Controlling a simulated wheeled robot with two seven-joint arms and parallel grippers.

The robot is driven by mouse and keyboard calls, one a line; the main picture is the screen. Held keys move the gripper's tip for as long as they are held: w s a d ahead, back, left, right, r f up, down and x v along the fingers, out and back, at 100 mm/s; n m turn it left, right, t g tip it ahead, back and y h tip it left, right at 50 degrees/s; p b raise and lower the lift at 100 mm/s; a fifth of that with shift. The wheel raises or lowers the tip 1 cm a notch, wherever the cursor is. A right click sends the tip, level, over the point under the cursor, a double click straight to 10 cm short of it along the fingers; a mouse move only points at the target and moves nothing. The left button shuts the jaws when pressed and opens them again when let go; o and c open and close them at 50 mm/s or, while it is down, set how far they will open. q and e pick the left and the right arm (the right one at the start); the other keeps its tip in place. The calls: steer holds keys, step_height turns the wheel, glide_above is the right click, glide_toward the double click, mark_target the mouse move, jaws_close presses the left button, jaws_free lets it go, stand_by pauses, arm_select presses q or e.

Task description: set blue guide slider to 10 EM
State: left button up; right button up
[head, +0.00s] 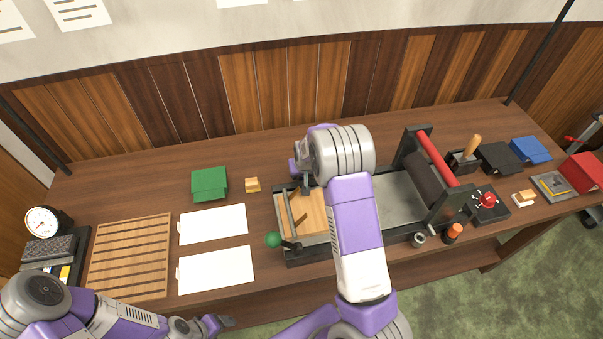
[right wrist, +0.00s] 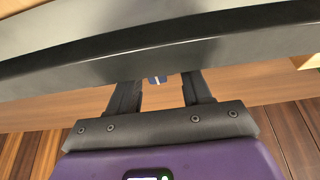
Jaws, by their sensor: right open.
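In the right wrist view a small blue piece with a pale mark (right wrist: 158,80), likely the blue guide slider, shows at the lower edge of a long dark bar (right wrist: 230,52). My right gripper (right wrist: 161,86) is open, with its fingers on either side of the blue piece and a gap to each. The bar hides part of the blue piece, and no scale marks are readable. In the head view my right arm reaches over the machine (head: 399,197) and hides the slider. My left gripper (head: 218,322) is low at the left, apart from the machine; its jaws are unclear.
A green-knobbed lever (head: 273,240) stands at the machine's left front. White sheets (head: 215,270), a slatted wooden board (head: 128,258) and a green box (head: 209,184) lie left of it. A red roller bar (head: 437,158) rises on its right. A dial gauge (head: 42,222) stands far left.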

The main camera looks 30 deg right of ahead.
steer(key=p+v, duration=0.1)
steer(key=v, duration=0.6)
stand_by(0.3)
